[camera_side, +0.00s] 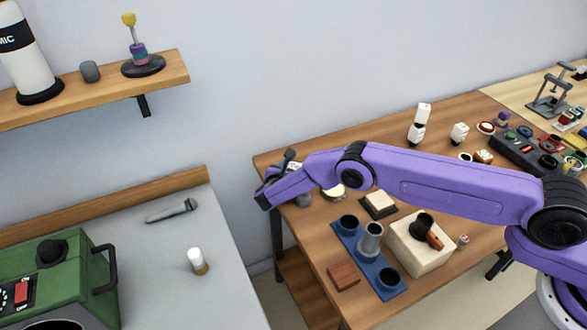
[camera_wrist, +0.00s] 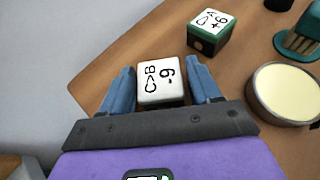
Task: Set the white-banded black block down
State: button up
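In the wrist view, a block with a white face marked "C>B -9" (camera_wrist: 160,80) sits between the two blue fingers of my gripper (camera_wrist: 162,88). The fingers lie against both its sides. A dark strip shows along its near lower edge; the rest of its body is hidden, so I cannot tell how any band runs. In the side view my gripper is at the left end of the purple arm, over or beside the table's far left corner, mostly hidden by the wrist. The block cannot be made out there, nor whether it touches the table.
A dark green block with a white top marked "C>A +6" (camera_wrist: 210,32) stands ahead, and a round cream-topped thing (camera_wrist: 288,92) at right. The side view shows a blue tray with cups (camera_side: 391,281), a pale box (camera_side: 408,250) and a red-brown block (camera_side: 343,276) on the wooden table.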

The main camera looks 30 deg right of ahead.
jog(key=shift+o, duration=0.5)
jog(key=shift+r, duration=0.2)
jog(key=v, duration=1.2)
jog(key=shift+f, duration=0.15)
